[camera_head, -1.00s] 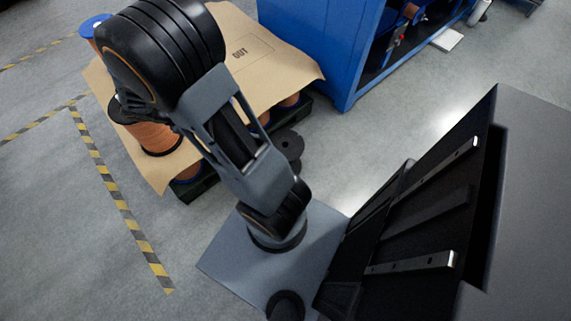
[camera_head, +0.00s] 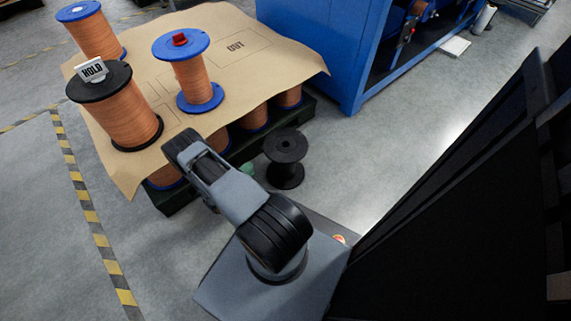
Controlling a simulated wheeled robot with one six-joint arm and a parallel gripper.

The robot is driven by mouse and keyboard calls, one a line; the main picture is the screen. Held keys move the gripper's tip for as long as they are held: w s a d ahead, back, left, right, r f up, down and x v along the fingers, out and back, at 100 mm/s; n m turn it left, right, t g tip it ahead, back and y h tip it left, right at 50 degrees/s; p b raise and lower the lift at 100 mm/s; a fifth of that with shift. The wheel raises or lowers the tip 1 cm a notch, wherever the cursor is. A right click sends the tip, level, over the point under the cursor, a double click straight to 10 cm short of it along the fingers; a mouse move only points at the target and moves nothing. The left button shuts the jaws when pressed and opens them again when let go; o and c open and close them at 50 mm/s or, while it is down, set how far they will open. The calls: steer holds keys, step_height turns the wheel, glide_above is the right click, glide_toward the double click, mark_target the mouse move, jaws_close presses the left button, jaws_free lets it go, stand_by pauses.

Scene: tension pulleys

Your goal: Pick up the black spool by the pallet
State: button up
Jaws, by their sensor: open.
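An empty black spool (camera_head: 286,175) stands upright on the grey floor in the head view, next to the near right corner of the pallet. Its round top flange with a centre hole faces up, and nothing touches it that I can see. The dark green pallet (camera_head: 182,202) carries copper-wound spools under a brown cardboard sheet (camera_head: 270,70). My arm is folded just left of the black spool, over the pallet's near edge. My gripper does not show.
On the cardboard stand a black-flanged copper spool (camera_head: 125,110) with a HOLD sign (camera_head: 91,69) and two blue-flanged copper spools, one (camera_head: 190,75) with a red piece on top. A blue machine (camera_head: 315,50) stands behind. Floor right of the black spool is clear.

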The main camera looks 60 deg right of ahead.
mark_target(270, 152)
steer(key=s+d+b, duration=0.1)
steer(key=d, duration=0.3)
steer(key=d+b, duration=0.1)
steer(key=d, duration=0.3)
steer(key=s+d+b, duration=0.1)
steer(key=d+b, duration=0.1)
steer(key=d, duration=0.2)
steer(key=shift+s+f, duration=0.3)
steer(key=shift+f, duration=0.1)
steer(key=shift+d, duration=0.25)
steer(key=shift+r, duration=0.1)
jaws_close()
stand_by(0.6)
